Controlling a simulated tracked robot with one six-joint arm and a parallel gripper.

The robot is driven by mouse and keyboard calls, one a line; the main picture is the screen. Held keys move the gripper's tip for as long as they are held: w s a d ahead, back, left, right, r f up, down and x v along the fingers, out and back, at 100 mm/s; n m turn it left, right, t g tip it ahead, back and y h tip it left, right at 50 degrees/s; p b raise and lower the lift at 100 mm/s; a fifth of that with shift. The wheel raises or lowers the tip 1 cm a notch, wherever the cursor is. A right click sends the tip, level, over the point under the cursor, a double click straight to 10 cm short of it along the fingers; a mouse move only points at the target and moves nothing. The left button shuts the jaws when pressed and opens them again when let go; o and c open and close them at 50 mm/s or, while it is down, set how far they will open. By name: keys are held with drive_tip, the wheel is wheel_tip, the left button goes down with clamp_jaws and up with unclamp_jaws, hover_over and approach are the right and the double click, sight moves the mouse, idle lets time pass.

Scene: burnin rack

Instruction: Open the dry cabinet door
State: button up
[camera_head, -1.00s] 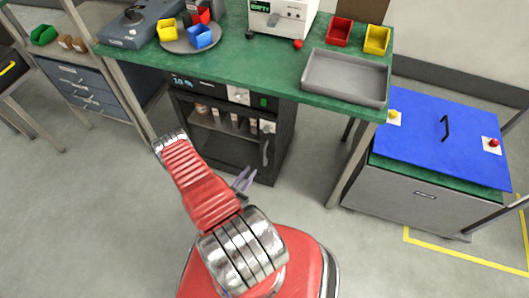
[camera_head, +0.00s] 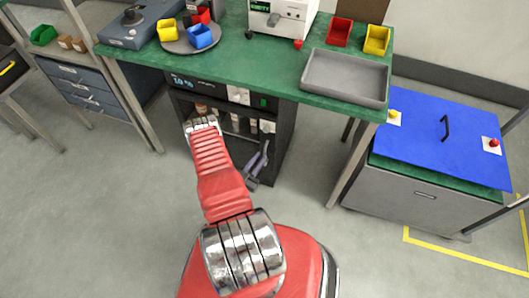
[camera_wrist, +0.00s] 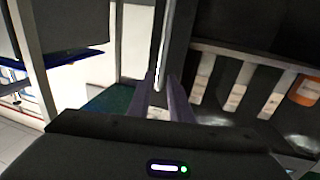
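The dry cabinet (camera_head: 284,150) is a dark box under the green bench, with a display on its top panel. Its glass door (camera_head: 217,151) looks shut, and bottles show behind it. The upright door handle is at the right of the door; my gripper (camera_head: 260,160) covers most of it in the head view. In the wrist view my gripper (camera_wrist: 163,92) has its two purple fingers apart, with a thin bright upright bar (camera_wrist: 161,55), likely the handle, showing between them. I cannot tell whether the fingers touch it.
The green bench (camera_head: 250,72) overhangs the cabinet, with a grey tray (camera_head: 345,78) on it. Blue drawers (camera_head: 85,90) stand to the left.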

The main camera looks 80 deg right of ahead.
drive_tip(key=shift+x, duration=2.6)
drive_tip(key=shift+c, duration=0.4)
clamp_jaws()
drive_tip(key=shift+a, duration=0.1)
